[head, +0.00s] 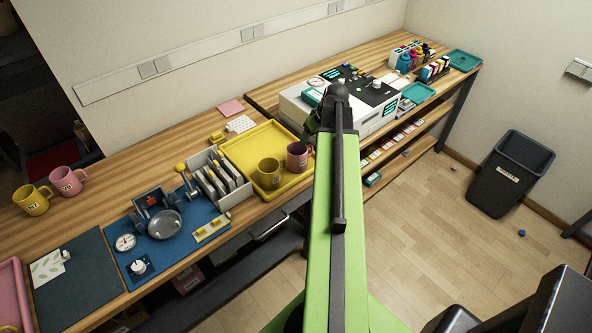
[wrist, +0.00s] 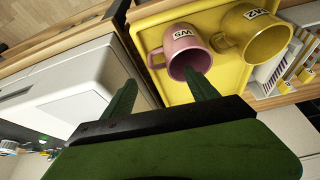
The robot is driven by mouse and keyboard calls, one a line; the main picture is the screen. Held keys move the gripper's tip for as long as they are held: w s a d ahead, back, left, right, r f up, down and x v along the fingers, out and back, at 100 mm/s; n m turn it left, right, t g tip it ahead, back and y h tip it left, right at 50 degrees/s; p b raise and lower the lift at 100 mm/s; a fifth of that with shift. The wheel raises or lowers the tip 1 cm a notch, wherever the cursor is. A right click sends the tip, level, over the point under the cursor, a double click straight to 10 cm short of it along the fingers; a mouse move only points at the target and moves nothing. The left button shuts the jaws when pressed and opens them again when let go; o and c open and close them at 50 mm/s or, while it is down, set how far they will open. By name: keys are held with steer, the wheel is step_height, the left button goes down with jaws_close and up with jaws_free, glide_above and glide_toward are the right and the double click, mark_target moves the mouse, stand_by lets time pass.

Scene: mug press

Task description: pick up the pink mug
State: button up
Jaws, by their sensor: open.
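A pink mug (head: 297,157) stands on the yellow tray (head: 235,150), close to its right edge. It also shows in the wrist view (wrist: 178,42), with a white label and its handle to the left. My gripper (wrist: 160,77) is open and empty. Its right finger overlaps the pink mug's mouth in the wrist view; I cannot tell whether it is inside or above. The left finger is off the tray's edge. A yellow mug (head: 269,174) stands beside the pink one, also in the wrist view (wrist: 244,33). Another pink mug (head: 68,181) stands at the far left.
A second yellow mug (head: 33,200) stands at the far left. A grey rack (head: 217,180) is left of the tray. The white press machine (head: 297,108) is right of the tray, close to my gripper. A black bin (head: 511,173) stands on the floor.

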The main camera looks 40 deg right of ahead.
mark_target(309, 146)
steer(key=b+x, duration=0.4)
steer(key=x, duration=0.1)
steer(key=b+x, duration=0.2)
steer(key=x, duration=0.1)
steer(key=shift+s+f, duration=0.2)
steer(key=shift+s, duration=0.1)
steer(key=shift+r, duration=0.15)
jaws_close()
